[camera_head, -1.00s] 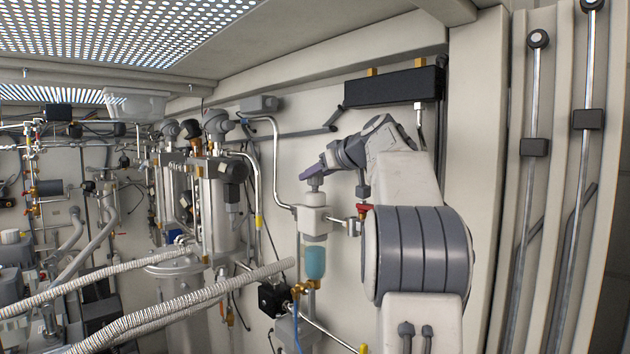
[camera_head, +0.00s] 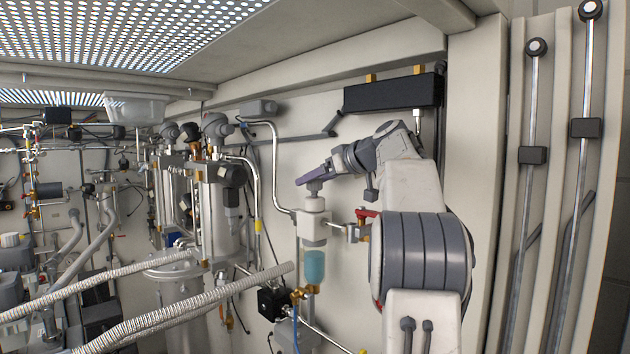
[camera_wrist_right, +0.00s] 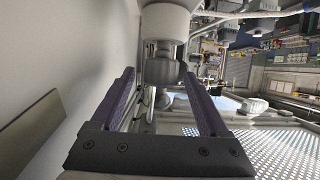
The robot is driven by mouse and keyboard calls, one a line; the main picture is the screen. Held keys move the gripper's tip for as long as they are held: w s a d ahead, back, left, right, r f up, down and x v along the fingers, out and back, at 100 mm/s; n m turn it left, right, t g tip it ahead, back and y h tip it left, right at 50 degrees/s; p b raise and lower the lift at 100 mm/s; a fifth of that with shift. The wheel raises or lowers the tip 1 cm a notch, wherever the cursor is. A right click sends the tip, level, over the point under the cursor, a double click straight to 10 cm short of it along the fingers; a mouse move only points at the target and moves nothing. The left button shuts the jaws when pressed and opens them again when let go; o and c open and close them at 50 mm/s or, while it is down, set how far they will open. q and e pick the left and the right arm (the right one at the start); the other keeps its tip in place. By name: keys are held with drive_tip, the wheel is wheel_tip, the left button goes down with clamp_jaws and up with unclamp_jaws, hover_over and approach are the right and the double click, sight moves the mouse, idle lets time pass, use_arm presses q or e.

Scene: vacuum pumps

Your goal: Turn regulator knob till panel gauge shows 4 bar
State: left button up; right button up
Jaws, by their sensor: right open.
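The regulator is a white body (camera_head: 313,226) on the wall at centre right, with a clear bowl of blue liquid (camera_head: 314,265) below it. Its grey knob (camera_head: 314,188) sits on top. My right gripper (camera_head: 312,178) is at the knob. In the right wrist view, its two purple fingers (camera_wrist_right: 158,78) stand apart, one on each side of the grey knob (camera_wrist_right: 161,69), with gaps showing. The white regulator body (camera_wrist_right: 165,22) is beyond the knob. I cannot make out a readable panel gauge. My left gripper is not in view.
A red-handled valve (camera_head: 367,214) is right of the regulator, close to my right arm. A black box (camera_head: 392,95) is on the wall above the arm. Steel vessels (camera_head: 218,215) and ribbed hoses (camera_head: 190,305) fill the left. Brass fittings (camera_head: 304,293) are below the bowl.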

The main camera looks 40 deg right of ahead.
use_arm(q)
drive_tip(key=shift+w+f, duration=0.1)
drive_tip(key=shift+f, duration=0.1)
use_arm(e)
drive_tip(key=shift+s+r, duration=0.2)
drive_tip(key=shift+s, duration=0.15)
